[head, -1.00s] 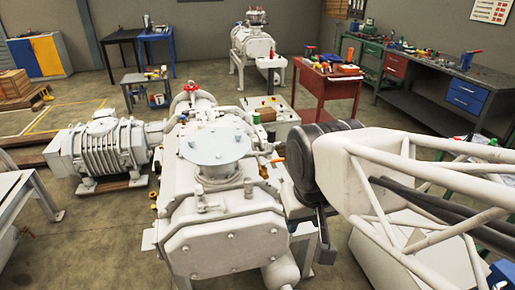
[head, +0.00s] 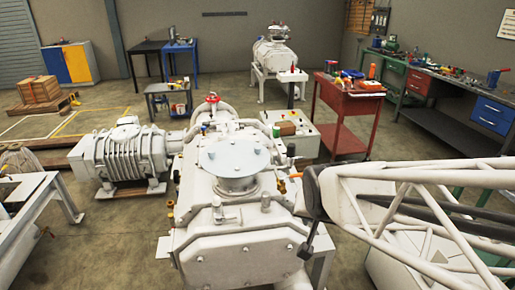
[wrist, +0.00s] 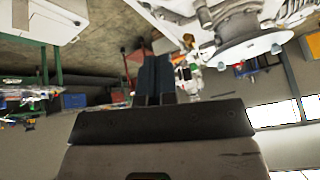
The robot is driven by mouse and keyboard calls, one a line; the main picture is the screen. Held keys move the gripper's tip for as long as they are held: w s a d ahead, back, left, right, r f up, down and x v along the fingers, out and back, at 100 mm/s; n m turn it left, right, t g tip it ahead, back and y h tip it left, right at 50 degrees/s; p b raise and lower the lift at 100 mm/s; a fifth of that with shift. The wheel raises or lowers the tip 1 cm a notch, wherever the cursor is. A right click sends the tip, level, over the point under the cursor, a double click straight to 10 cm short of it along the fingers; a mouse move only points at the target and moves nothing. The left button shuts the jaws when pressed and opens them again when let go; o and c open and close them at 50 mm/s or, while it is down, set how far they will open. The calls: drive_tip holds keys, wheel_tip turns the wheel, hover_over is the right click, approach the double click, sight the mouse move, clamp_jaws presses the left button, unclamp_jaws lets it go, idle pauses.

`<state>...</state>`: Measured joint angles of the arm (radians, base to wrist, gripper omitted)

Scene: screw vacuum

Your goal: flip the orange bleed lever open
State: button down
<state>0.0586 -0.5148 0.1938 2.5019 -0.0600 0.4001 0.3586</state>
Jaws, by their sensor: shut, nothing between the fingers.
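The orange bleed lever (head: 294,175) is a small orange piece on the right side of the white vacuum pump (head: 225,222), beside the round top flange. It points roughly sideways, and its exact angle is too small to tell. In the head view my gripper (head: 307,248) hangs to the right of the pump body, below and nearer the camera than the lever, apart from it. In the wrist view the dark fingers (wrist: 154,78) are together and empty. I cannot pick out the lever surely in the wrist view.
Brass fittings (head: 281,186) sit close by the lever. A red-handled valve (head: 212,98) stands behind the flange. A ribbed blower (head: 118,158) is at left, and a red tool cart (head: 345,110) is behind on the right. Open floor lies between.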

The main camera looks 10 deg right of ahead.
sight(292, 176)
drive_tip(key=w+d+f+m+t, duration=0.4)
drive_tip(key=w+f+m+t, duration=0.35)
drive_tip(key=w, duration=0.45)
wheel_tip(292, 176, down, 7)
drive_tip(key=d+m+t, duration=0.2)
drive_tip(key=m+t, duration=0.4)
drive_tip(key=shift+s+r+y, duration=0.2)
drive_tip(key=shift+s+y, duration=0.1)
drive_tip(key=shift+w, duration=0.1)
drive_tip(key=w+r, duration=0.2)
drive_tip(key=w, duration=1.1)
drive_tip(key=shift+w+r, duration=0.25)
drive_tip(key=shift+r, duration=0.15)
